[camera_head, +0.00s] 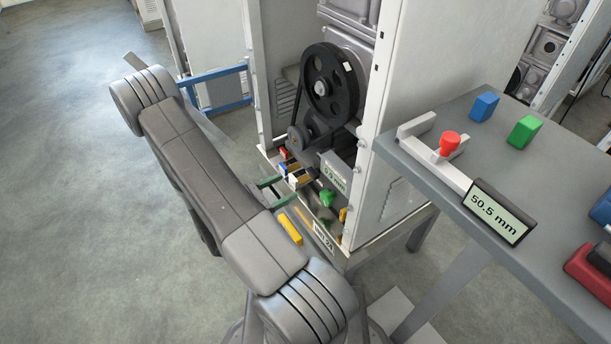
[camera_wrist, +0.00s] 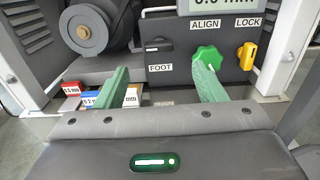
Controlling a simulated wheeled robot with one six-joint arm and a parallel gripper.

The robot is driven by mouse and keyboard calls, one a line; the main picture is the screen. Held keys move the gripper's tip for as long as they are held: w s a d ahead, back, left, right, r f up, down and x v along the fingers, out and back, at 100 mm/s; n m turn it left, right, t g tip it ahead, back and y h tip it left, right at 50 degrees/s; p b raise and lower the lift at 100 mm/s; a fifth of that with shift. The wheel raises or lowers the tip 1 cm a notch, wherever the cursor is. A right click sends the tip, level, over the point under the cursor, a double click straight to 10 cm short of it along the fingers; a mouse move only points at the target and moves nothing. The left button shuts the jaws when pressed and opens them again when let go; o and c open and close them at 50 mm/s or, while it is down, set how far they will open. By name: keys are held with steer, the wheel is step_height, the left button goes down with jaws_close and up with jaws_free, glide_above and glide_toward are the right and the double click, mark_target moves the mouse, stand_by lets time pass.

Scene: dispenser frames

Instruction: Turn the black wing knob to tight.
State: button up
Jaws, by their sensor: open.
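The black wing knob (camera_wrist: 158,46) is on the dark panel in the wrist view, above the FOOT label. Its wing lies roughly level. It also shows small in the head view (camera_head: 309,180). My gripper (camera_wrist: 161,70) has two green fingers, spread wide with nothing between them. The knob is beyond and between the fingertips, apart from them. In the head view my gripper (camera_head: 281,188) reaches in at the lower front of the machine frame. No tight mark on the panel can be made out.
Right of the black knob are a green knob (camera_wrist: 207,56) under ALIGN and a yellow knob (camera_wrist: 248,55) under LOCK. A display (camera_wrist: 235,5) is above. Labelled shim blocks (camera_wrist: 70,88) sit behind the left finger. White frame posts (camera_wrist: 287,45) flank the panel. A grey table (camera_head: 480,140) stands right.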

mark_target(310, 174)
steer(key=shift+b+x, duration=0.5)
steer(key=shift+x, duration=4.05)
steer(key=shift+w+a, duration=0.1)
steer(key=shift+c, duration=0.4)
steer(key=c, duration=0.9)
